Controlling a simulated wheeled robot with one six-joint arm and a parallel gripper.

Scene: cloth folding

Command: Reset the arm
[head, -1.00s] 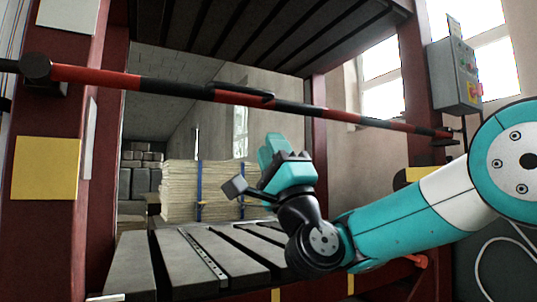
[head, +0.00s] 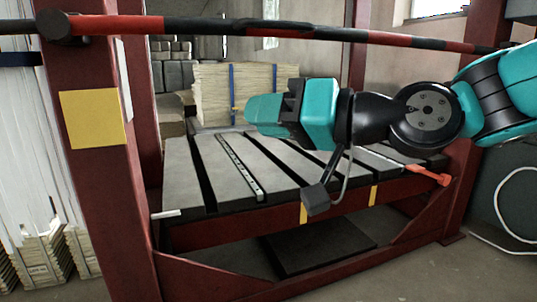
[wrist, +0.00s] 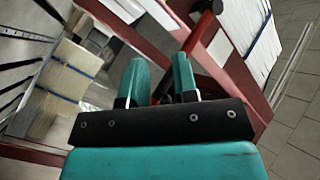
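My arm reaches in from the right in the head view, and my teal and black gripper (head: 264,114) points left, in front of the slatted grey platform (head: 290,187). In the head view the fingers overlap side-on. In the wrist view my gripper (wrist: 160,80) shows two teal fingers standing apart with an empty gap between them. Nothing is held. No cloth is in view.
A red and black bar (head: 230,26) crosses above my gripper. A dark red post (head: 100,180) with a yellow plate (head: 92,118) stands at left. A strapped pale stack (head: 215,95) stands behind the platform. Orange-red handle (head: 430,174) juts from the platform's right side.

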